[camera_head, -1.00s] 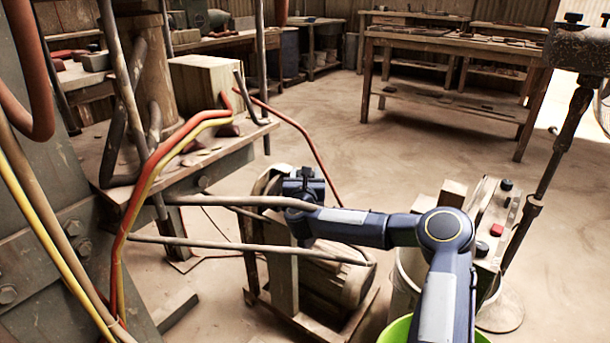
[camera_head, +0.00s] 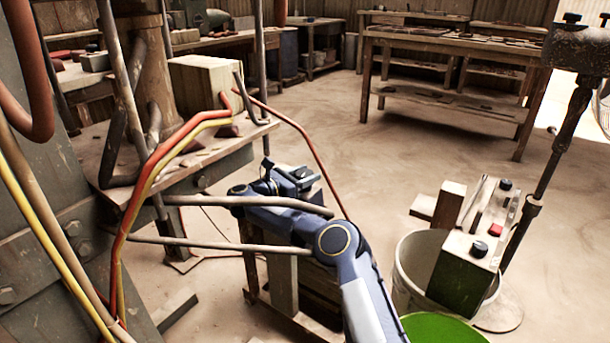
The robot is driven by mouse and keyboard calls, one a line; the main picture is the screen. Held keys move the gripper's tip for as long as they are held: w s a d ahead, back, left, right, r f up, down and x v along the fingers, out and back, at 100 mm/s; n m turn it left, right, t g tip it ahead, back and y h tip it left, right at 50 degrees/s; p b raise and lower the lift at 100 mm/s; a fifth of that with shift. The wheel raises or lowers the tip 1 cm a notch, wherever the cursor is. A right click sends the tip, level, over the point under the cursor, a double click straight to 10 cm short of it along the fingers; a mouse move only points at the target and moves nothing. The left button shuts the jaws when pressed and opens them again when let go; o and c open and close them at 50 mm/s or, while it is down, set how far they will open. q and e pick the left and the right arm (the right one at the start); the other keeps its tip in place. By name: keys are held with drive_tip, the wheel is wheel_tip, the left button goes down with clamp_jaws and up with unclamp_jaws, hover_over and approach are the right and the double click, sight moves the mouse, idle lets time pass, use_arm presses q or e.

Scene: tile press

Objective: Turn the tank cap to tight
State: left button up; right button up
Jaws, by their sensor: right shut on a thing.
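My right gripper (camera_head: 297,178) is low in the middle of the head camera view, beyond the hoses, at the top of the low machine on a wooden stand (camera_head: 284,288). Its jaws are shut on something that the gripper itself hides. By its place this is the tank cap, but I cannot see the cap or how far it is turned. My right arm covers most of the machine's rounded body. My left gripper is not in view.
Brown hoses (camera_head: 215,247) cross in front of the stand and close to my right arm. Red and yellow hoses (camera_head: 165,160) hang at the left. A pale bucket (camera_head: 412,275) and a control box with a red button (camera_head: 470,250) stand at right.

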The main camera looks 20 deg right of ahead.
drive_tip(key=shift+d+m+g+h, duration=0.1)
drive_tip(key=shift+m+g+h, duration=0.2)
drive_tip(key=shift+m+g, duration=1.1)
drive_tip(key=o, duration=1)
drive_tip(key=shift+n+g, duration=0.3)
drive_tip(key=shift+n+t, duration=0.6)
drive_tip(key=shift+t, duration=0.3)
